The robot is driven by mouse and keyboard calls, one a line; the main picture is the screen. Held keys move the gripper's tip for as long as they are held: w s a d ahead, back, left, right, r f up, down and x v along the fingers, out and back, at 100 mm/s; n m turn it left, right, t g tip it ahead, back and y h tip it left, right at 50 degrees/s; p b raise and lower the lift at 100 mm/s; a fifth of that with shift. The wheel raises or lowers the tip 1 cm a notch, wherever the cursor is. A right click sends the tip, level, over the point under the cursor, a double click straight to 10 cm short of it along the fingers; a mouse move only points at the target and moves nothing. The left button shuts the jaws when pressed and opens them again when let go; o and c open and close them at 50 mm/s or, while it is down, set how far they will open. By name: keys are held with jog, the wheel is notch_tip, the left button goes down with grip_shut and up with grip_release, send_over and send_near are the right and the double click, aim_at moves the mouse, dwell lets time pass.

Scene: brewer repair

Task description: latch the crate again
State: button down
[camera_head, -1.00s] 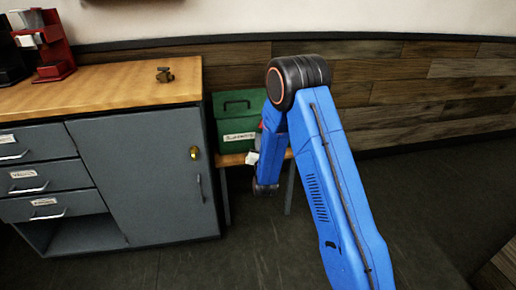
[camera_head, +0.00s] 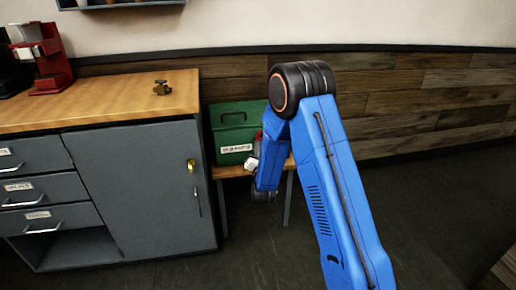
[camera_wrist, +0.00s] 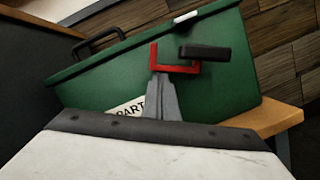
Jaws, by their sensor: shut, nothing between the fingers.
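The green crate (camera_head: 225,130) with a white label stands on a small wooden bench behind my arm. In the wrist view the crate (camera_wrist: 95,85) fills the middle, with a black handle (camera_wrist: 97,42) at upper left. A red bracket (camera_wrist: 153,57) and a black bar (camera_wrist: 205,53) show at its front and look like the latch. My gripper (camera_wrist: 163,82) is shut and empty, its grey fingers pointing at the red bracket and covering part of the label. I cannot tell whether they touch it. In the head view my gripper (camera_head: 252,163) is small, at the crate's right front.
The bench (camera_wrist: 268,119) edge shows right of the crate. A grey cabinet (camera_head: 140,190) with a wooden top stands left, holding a red machine (camera_head: 50,65) and a small brown part (camera_head: 162,88). The floor (camera_head: 430,210) at right is clear.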

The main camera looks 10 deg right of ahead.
aim_at(259, 132)
jog(key=shift+r+m, duration=0.2)
jog(key=shift+m, duration=0.5)
notch_tip(259, 132, up, 2)
jog(key=m, duration=0.1)
jog(key=m+h, duration=0.1)
jog(key=shift+r+m+g, duration=0.2)
jog(key=shift+m+g, duration=0.2)
jog(key=shift+r+m+h, duration=0.3)
jog(key=shift+r+m, duration=0.35)
jog(key=shift+m, duration=0.45)
jog(key=r+m, duration=0.1)
jog(key=m, duration=0.1)
jog(key=shift+d+r+m+g, duration=0.35)
jog(key=shift+m+g, duration=0.05)
jog(key=r+m, duration=0.1)
jog(key=d+m+g, duration=0.1)
jog(key=shift+d+r+m, duration=0.3)
jog(key=shift+r+m, duration=0.05)
jog(key=shift+m, duration=0.05)
jog(key=shift+r, duration=0.1)
